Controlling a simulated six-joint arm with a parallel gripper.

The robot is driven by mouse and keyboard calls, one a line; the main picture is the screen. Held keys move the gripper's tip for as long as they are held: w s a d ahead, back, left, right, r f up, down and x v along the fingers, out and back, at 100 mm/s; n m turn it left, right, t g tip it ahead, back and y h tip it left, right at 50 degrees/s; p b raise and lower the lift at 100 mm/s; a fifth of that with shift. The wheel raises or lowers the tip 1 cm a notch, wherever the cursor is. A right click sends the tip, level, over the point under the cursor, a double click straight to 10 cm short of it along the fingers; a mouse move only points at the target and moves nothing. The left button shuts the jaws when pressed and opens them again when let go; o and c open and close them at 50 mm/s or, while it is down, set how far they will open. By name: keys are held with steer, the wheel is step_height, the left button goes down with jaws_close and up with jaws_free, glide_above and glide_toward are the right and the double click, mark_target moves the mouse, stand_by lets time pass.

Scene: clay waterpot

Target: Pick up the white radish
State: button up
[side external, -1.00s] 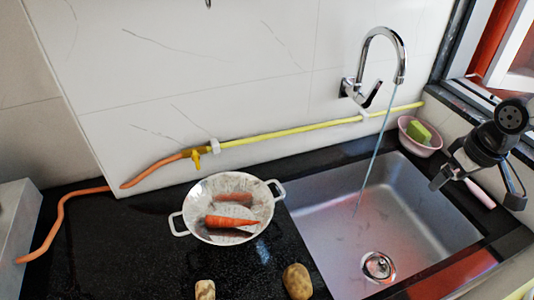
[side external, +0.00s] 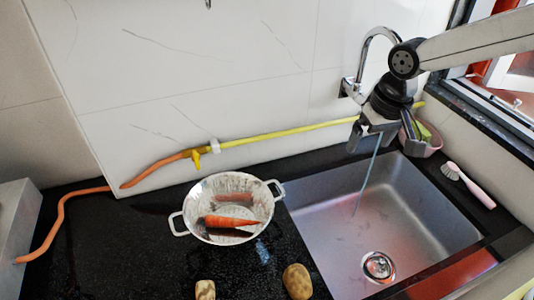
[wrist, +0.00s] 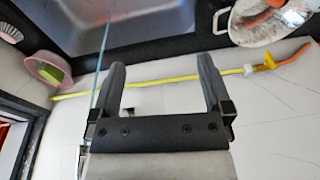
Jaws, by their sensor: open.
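I cannot make out a white radish in either view. A white two-handled colander (side external: 262,190) on the black counter holds an orange carrot (side external: 230,221) and another reddish piece (side external: 234,197). A pale tan piece (side external: 205,290) and a brown potato-like one (side external: 298,281) lie at the front edge of the side view, the pale one cut off by it. My gripper (side external: 384,138) is open and empty in front of the tap, over the sink's back edge. Its two spread fingers also show in the wrist view (wrist: 161,75).
A pink bowl (wrist: 42,66) with a green sponge stands at the sink's back right corner, partly behind my gripper in the side view. A brush (side external: 468,185) lies right of the sink. A yellow pipe (side external: 290,132) runs along the wall.

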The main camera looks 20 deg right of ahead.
steer(key=w+a, duration=0.3)
steer(key=a, duration=0.6)
steer(key=m+g, duration=0.2)
glide_above(204, 285)
step_height(204, 285, down, 3)
steer(key=shift+h, duration=0.3)
step_height(204, 285, down, 18)
steer(key=shift+a+r, duration=0.1)
steer(key=shift+r, duration=0.15)
steer(key=shift+f, duration=4.2)
steer(key=c, duration=1.3)
steer(key=shift+r, duration=0.15)
